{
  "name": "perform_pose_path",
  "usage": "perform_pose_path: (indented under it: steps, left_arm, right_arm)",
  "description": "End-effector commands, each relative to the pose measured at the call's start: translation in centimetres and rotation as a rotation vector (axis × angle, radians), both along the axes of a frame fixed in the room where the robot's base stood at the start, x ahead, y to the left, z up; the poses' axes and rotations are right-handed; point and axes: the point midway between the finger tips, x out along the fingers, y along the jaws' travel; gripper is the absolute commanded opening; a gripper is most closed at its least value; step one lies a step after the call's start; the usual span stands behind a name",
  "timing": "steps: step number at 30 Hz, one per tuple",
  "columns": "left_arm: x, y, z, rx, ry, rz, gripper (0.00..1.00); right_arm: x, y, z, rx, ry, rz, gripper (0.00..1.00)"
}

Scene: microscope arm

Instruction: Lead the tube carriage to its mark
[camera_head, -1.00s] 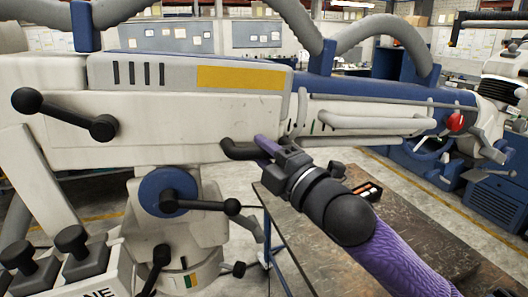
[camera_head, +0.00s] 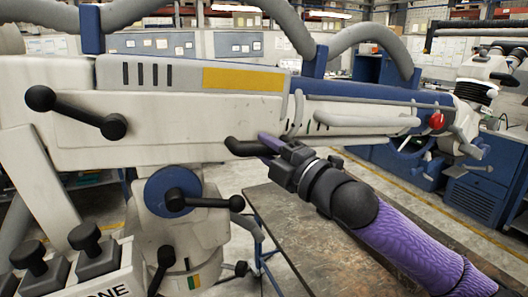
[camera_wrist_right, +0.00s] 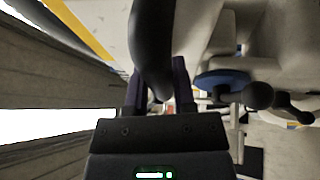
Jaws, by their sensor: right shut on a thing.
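The tube carriage appears to be the long white and blue arm (camera_head: 150,125) with a yellow stripe, lying level across the head view. A black bent handle (camera_head: 238,148) sticks out from its lower side. My right gripper (camera_head: 270,143) is shut on this handle, reaching in from the lower right. In the right wrist view, the dark handle (camera_wrist_right: 152,45) runs down between the two purple fingers (camera_wrist_right: 159,85). My left gripper is not in view. I cannot make out a mark for certain; the yellow stripe (camera_head: 243,79) is the plainest marking.
Below the carriage is a blue round joint (camera_head: 172,192) with a black lever. Black knobs (camera_head: 85,238) stand at the lower left. A worn dark table (camera_head: 300,230) lies under my right arm. A red knob (camera_head: 436,120) and a microscope head (camera_head: 476,92) are at the right.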

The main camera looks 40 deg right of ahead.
Motion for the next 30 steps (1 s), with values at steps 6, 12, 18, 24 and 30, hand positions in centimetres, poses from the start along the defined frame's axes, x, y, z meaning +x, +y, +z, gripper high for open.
perform_pose_path:
  steps: [6, 12, 18, 24, 30]
  left_arm:
    - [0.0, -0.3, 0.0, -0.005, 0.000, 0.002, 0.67]
    - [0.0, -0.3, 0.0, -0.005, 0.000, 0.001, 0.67]
    - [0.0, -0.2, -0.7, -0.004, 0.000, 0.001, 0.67]
    - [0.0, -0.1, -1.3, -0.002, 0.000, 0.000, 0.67]
    - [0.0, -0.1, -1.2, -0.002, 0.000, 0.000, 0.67]
  right_arm:
    - [0.0, 0.0, 0.1, -0.002, -0.002, 0.001, 0.67]
    - [0.0, 0.0, 0.1, -0.002, -0.003, 0.000, 0.67]
    - [-1.3, -0.2, -0.5, 0.001, 0.000, 0.000, 0.67]
    - [-4.2, -0.6, -1.2, 0.001, 0.002, 0.000, 0.67]
    - [-7.5, -1.1, -1.7, -0.001, 0.003, 0.000, 0.67]
